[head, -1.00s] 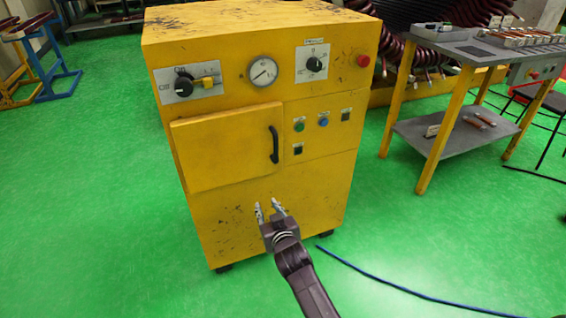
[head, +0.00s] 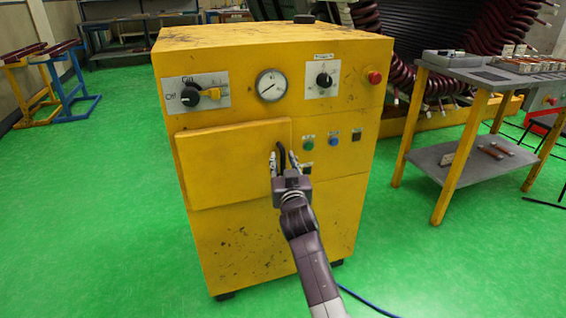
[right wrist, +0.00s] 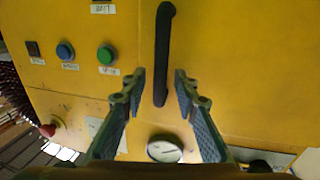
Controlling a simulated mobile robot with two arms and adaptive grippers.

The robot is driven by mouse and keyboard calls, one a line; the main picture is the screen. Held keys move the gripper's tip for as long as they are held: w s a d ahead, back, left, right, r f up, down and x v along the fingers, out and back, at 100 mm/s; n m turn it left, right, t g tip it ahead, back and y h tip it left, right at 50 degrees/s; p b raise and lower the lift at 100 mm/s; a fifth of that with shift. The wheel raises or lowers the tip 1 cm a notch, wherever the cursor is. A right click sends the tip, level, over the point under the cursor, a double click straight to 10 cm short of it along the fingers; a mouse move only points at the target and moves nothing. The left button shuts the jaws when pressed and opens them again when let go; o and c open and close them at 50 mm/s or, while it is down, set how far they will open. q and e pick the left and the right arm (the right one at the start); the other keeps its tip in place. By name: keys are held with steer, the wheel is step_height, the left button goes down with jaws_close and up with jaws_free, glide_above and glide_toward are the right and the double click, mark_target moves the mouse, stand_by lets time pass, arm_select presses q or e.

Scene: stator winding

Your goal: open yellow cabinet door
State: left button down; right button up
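The yellow cabinet (head: 330,225) stands in the middle of the head view. Its yellow door (head: 225,170) is a raised panel on the left of the front and looks shut. The black upright handle (head: 282,153) is at the door's right edge. My right gripper (head: 283,161) is at the handle, one finger on each side. In the right wrist view, the open fingers (right wrist: 160,86) flank the lower end of the handle (right wrist: 164,40), with gaps on both sides. I cannot tell how deep the handle sits between them. My left gripper is out of view.
Above the door are a rotary switch (head: 190,97) and a gauge (head: 271,85). Green (head: 308,144) and blue (head: 333,140) buttons sit right of the handle. A grey-topped table (head: 450,68) stands at right. Green floor (head: 95,220) is clear at left.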

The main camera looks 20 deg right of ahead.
steer(key=shift+w, duration=0.25)
jaws_close()
steer(key=shift+s, duration=0.1)
stand_by(0.3)
